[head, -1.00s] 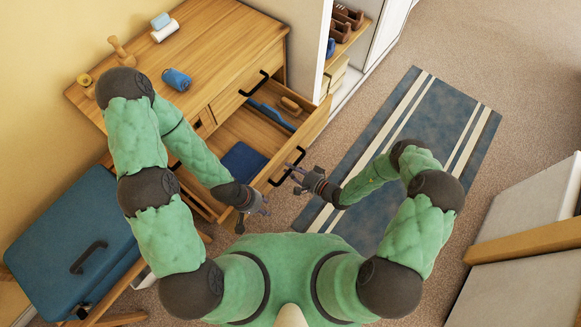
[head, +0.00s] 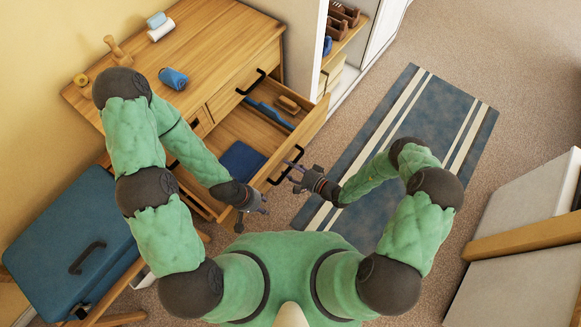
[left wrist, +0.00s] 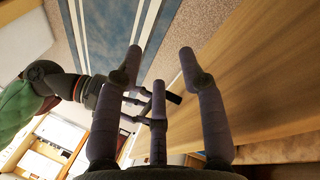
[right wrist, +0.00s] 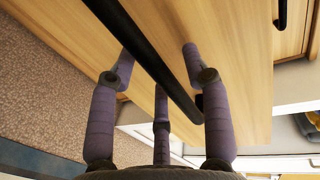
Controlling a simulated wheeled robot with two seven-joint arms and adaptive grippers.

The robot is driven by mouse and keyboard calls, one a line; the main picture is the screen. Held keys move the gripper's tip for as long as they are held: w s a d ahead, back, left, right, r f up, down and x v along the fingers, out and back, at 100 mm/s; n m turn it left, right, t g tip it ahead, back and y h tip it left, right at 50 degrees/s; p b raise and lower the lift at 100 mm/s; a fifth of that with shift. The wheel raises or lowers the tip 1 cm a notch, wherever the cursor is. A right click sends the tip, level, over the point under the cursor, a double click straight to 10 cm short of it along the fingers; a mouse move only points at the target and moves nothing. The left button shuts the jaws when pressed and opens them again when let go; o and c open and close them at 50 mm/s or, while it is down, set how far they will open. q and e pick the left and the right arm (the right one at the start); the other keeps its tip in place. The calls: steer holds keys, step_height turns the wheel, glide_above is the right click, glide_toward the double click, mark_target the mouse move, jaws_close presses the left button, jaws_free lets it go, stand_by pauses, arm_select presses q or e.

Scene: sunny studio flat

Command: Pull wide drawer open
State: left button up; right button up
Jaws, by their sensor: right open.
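The wide drawer (head: 305,130) of the wooden desk stands pulled out, with its inside showing. Its dark bar handle (head: 288,166) is on the drawer front. My right gripper (head: 292,173) is at this handle. In the right wrist view the handle bar (right wrist: 150,50) runs between the spread fingers, which are not closed on it. My left gripper (head: 263,202) is open and empty, to the lower left of the right one in the head view. In the left wrist view the wooden drawer front (left wrist: 245,80) lies to the right of its fingers.
A blue flat item (head: 242,160) and a brown block (head: 289,103) lie in the drawer. A narrower drawer with a handle (head: 251,83) is above it. A blue case (head: 70,240) stands at left. A striped rug (head: 400,140) covers floor to the right.

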steer(key=v, duration=1.2)
stand_by(0.3)
steer(key=s+a+n+g+h, duration=0.3)
steer(key=s+n+g, duration=0.1)
steer(key=s+g, duration=1)
steer(key=w+d+r+n+t+h, duration=0.1)
steer(key=w+d+r+t+h, duration=0.1)
steer(key=w+r+t+h, duration=0.2)
steer(key=shift+w+d+r+t+h, duration=0.2)
steer(key=shift+d+t+h, duration=0.15)
steer(key=shift+h, duration=0.35)
stand_by(1.3)
